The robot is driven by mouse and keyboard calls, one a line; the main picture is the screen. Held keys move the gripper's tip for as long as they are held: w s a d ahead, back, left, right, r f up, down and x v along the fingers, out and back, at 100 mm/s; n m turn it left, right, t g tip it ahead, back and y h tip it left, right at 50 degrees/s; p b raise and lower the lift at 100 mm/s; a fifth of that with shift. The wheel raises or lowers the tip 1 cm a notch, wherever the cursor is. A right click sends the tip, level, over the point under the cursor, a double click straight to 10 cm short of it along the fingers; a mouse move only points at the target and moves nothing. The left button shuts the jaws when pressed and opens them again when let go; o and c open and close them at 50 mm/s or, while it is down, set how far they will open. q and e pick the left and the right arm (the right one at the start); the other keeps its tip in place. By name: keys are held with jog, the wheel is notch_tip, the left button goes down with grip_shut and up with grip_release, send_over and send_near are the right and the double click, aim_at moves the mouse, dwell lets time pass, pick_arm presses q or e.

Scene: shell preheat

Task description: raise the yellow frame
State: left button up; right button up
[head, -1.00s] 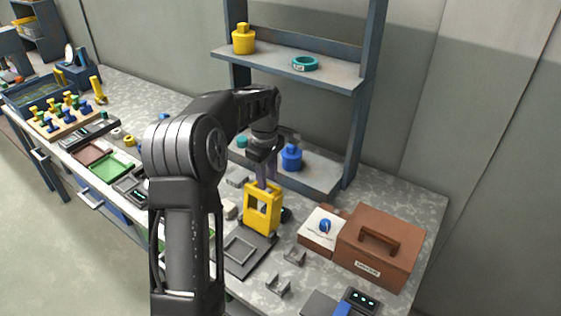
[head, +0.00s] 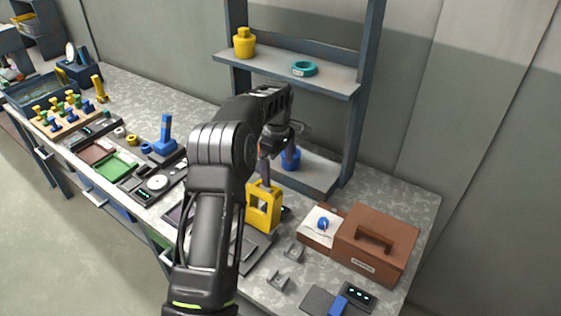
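The yellow frame (head: 276,208), an upright block with a window opening, stands at the back edge of a dark plate (head: 262,243) on the bench. My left gripper (head: 264,182) points down at the frame's top bar, its fingertips meeting or just above it. The fingers look narrow and overlap in this view, so I cannot tell whether they are closed on the bar. My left forearm hides the left part of the plate. No gap under the frame is visible. My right gripper is out of view.
A shelf (head: 290,72) with a yellow jar and teal ring rises behind. A blue bottle (head: 291,160) stands close behind the gripper. A brown case (head: 372,248) and small grey brackets (head: 293,251) lie to the right. A blue-handled tool (head: 165,135) stands left of my arm.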

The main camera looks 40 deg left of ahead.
pick_arm(q)
jog(key=shift+w+d+r+t, duration=0.2)
jog(key=shift+w+r, duration=0.1)
jog(key=shift+w, duration=0.2)
jog(key=shift+w+d+r+t, duration=0.15)
jog(key=shift+w+r+t, duration=0.1)
jog(key=shift+w, duration=0.2)
jog(key=shift+r, duration=0.15)
jog(key=shift+w+r, duration=0.1)
jog(key=shift+r, duration=0.2)
jog(key=c, duration=0.5)
notch_tip(320, 180, up, 2)
jog(key=shift+d+g+b, duration=0.1)
jog(key=shift+g+b, duration=0.15)
jog(key=shift+b, duration=0.35)
jog(key=shift+c, duration=1.4)
jog(key=r, duration=0.1)
jog(key=s+r, duration=0.2)
jog(key=r, duration=0.1)
jog(key=shift+a, duration=0.35)
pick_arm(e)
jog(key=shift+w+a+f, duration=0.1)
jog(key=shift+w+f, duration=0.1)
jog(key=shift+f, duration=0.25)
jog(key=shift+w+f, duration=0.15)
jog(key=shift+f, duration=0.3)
pick_arm(q)
jog(key=shift+s+f, duration=0.1)
